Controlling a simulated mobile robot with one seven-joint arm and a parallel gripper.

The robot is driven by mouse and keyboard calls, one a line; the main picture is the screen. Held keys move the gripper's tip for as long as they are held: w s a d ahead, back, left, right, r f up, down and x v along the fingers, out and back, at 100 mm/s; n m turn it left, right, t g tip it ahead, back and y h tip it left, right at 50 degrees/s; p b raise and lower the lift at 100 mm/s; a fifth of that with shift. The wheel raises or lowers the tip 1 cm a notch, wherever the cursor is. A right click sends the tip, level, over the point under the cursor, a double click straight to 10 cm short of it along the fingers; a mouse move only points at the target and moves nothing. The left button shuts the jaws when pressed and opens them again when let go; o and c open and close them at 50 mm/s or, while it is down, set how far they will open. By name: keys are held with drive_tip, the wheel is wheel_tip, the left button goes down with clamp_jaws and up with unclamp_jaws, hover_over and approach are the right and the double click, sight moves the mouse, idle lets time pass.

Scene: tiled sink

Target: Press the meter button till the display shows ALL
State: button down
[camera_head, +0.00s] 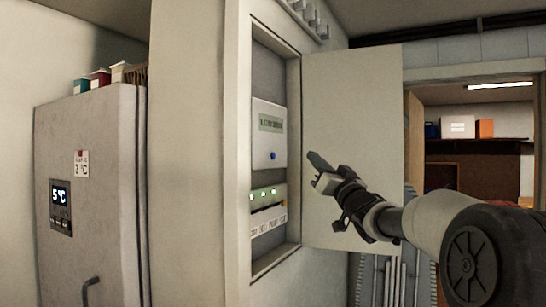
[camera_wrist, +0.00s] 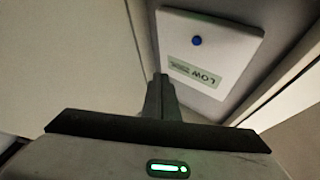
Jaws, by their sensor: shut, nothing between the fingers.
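The meter (camera_head: 268,150) is a white box inside an open wall cabinet, with a grey-green display (camera_head: 271,124) and a round blue button (camera_head: 273,156) below it. The display's text is too small to read in the head view. In the wrist view, the meter is turned nearly upside down, the blue button (camera_wrist: 197,41) is clear, and the display (camera_wrist: 194,72) reads LOW with small text beside it. My gripper (camera_head: 313,157) is shut and empty, its tip to the right of the button at about its height. The tip also shows in the wrist view (camera_wrist: 161,80), apart from the button.
The cabinet door (camera_head: 350,150) stands open behind my gripper, to the right. A row of breakers (camera_head: 268,223) with small green lights sits below the meter. A grey fridge (camera_head: 90,180) with a 5 °C readout stands at left. A doorway opens at the far right.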

sight(273, 156)
drive_tip(key=shift+s+y, duration=0.1)
drive_tip(key=shift+y, duration=0.2)
drive_tip(key=w+a+p, duration=0.1)
drive_tip(key=w+a, duration=0.4)
drive_tip(key=a, duration=0.2)
drive_tip(key=shift+a, duration=0.2)
idle(2.1)
drive_tip(key=shift+w+a, duration=0.25)
drive_tip(key=shift+a, duration=0.1)
